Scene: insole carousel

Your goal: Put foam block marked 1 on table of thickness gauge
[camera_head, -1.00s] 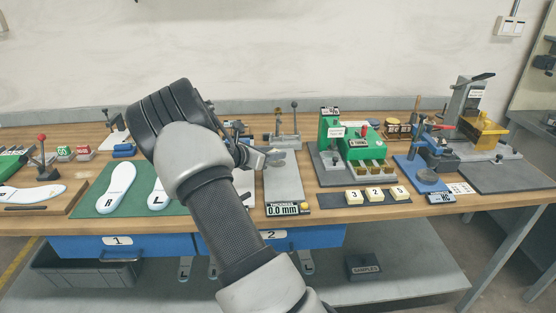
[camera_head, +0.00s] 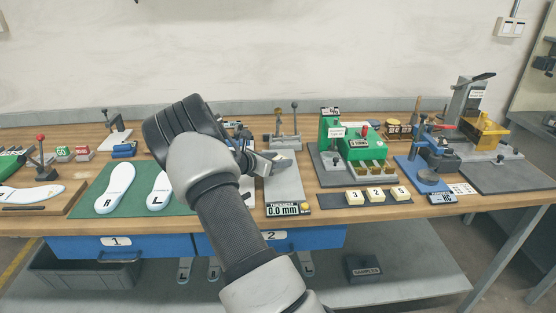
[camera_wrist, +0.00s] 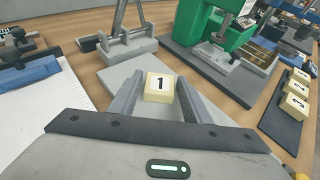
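The foam block marked 1 (camera_wrist: 158,87) is a small cream block between the fingertips of my gripper (camera_wrist: 160,88) in the wrist view. Both fingers flank it closely, and my gripper looks shut on it. In the head view my gripper (camera_head: 277,161) is over the grey plate of the thickness gauge (camera_head: 284,187), whose display reads 0.0 mm. The block cannot be made out there. In the wrist view the light grey gauge table (camera_wrist: 120,76) lies under and behind the block; I cannot tell whether they touch.
A lever fixture (camera_head: 286,139) stands behind the plate. A green machine (camera_head: 350,145) is to the right. In front of it, a dark strip (camera_head: 338,200) carries other numbered foam blocks (camera_head: 375,194). A green mat with white insoles (camera_head: 116,188) lies to the left.

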